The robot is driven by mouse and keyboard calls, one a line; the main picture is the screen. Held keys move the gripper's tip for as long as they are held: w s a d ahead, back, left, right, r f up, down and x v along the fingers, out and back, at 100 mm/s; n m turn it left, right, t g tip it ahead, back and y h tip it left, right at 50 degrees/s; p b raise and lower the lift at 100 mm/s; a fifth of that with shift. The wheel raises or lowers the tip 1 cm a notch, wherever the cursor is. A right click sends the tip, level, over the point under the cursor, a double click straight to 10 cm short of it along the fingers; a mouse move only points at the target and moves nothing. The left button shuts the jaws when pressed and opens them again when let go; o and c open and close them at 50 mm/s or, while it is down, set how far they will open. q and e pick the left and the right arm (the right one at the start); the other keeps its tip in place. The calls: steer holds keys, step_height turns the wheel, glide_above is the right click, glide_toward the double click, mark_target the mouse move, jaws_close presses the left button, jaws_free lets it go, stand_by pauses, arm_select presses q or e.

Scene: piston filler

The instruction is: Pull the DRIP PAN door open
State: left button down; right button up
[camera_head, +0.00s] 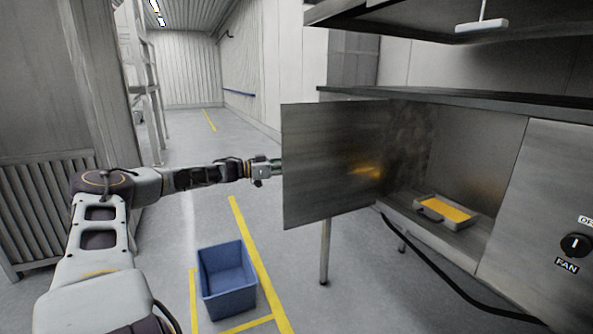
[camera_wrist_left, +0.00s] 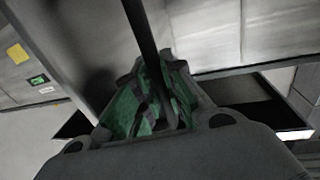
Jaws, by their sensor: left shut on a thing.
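The metal door (camera_head: 325,160) stands swung well out from the cabinet, with its inner face towards the head camera and the compartment (camera_head: 460,145) behind it exposed. My left gripper (camera_head: 277,166) is at the door's free edge, its fingertips partly hidden behind the door. In the left wrist view my left gripper (camera_wrist_left: 155,100) is shut on a dark bar handle (camera_wrist_left: 142,30), which passes between its green-padded fingers. The handle is hidden from the head view. No DRIP PAN label is readable. My right gripper is not in view.
A shallow tray with yellow contents (camera_head: 443,210) sits inside the compartment. A panel with a FAN knob (camera_head: 575,245) is at the right. A blue bin (camera_head: 227,280) stands on the floor below, beside yellow floor lines. The aisle beyond is clear.

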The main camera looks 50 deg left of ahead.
arm_select(q)
steer(key=shift+w+a+r, duration=0.15)
steer(key=shift+a, duration=0.15)
steer(key=c, duration=1.8)
jaws_free()
steer(key=shift+o, duration=0.2)
steer(key=shift+v, duration=1.25)
steer(key=v, duration=0.9)
steer(key=shift+s+a, duration=0.2)
steer(key=shift+s, duration=0.05)
